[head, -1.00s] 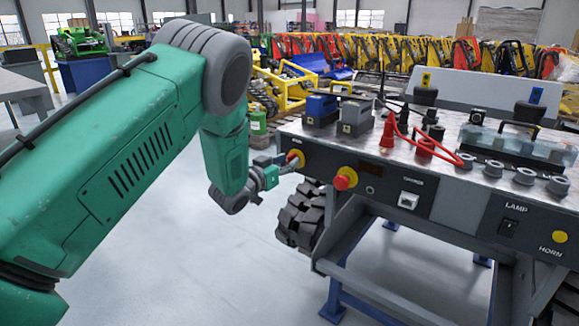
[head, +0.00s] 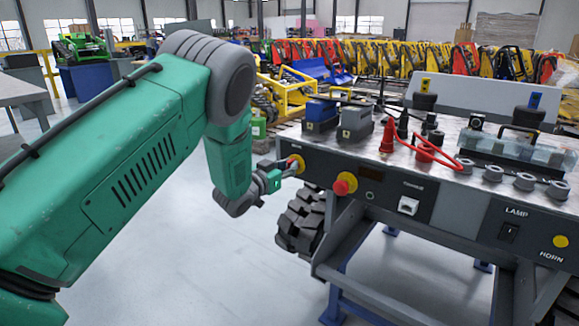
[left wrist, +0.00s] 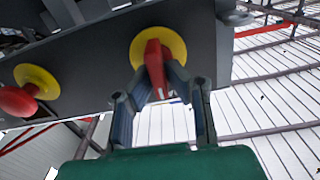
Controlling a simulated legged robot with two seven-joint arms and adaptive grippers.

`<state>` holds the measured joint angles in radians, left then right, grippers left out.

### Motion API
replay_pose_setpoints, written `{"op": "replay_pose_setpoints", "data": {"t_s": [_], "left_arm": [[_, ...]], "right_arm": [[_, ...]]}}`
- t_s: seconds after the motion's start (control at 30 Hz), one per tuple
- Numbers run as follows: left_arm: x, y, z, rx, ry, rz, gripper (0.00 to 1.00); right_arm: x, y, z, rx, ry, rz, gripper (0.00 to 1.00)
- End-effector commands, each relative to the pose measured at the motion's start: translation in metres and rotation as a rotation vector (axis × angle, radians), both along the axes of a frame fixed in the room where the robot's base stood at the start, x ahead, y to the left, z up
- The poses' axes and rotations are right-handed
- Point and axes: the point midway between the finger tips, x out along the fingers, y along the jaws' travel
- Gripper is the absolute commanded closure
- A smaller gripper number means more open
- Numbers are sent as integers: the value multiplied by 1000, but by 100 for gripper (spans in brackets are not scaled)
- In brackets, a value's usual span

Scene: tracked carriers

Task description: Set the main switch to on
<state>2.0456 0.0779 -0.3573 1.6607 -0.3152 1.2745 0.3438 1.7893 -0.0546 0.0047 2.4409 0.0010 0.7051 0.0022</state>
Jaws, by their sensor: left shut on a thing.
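The main switch is a red handle (left wrist: 156,66) on a round yellow plate (left wrist: 172,41), set in the dark front panel at the left end of the bench. In the head view the switch (head: 296,163) is partly covered by my gripper. My left gripper (head: 288,169) reaches it from the left. In the left wrist view my left gripper (left wrist: 165,97) has its fingers around the red handle and is shut on it. The handle runs from the plate down between the fingers, slightly tilted. The on and off marks are too small to read. My right gripper is out of view.
A red mushroom button (head: 343,184) on a yellow base sits just right of the switch; it also shows in the left wrist view (left wrist: 20,98). A white rocker switch (head: 408,205) is further right. A black tyre (head: 299,220) stands below the bench. Open floor lies to the left.

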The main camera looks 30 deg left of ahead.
Motion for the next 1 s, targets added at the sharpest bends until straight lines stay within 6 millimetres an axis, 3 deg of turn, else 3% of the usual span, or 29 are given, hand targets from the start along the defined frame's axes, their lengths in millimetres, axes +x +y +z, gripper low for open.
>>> {"op": "replay_pose_setpoints", "data": {"t_s": [0.27, 1.0], "left_arm": [[-1, -2, 1, 180, -11, 1, 100], [-2, -9, -6, 880, -66, -4, 100]], "right_arm": [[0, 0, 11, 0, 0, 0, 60], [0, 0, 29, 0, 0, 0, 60]]}}
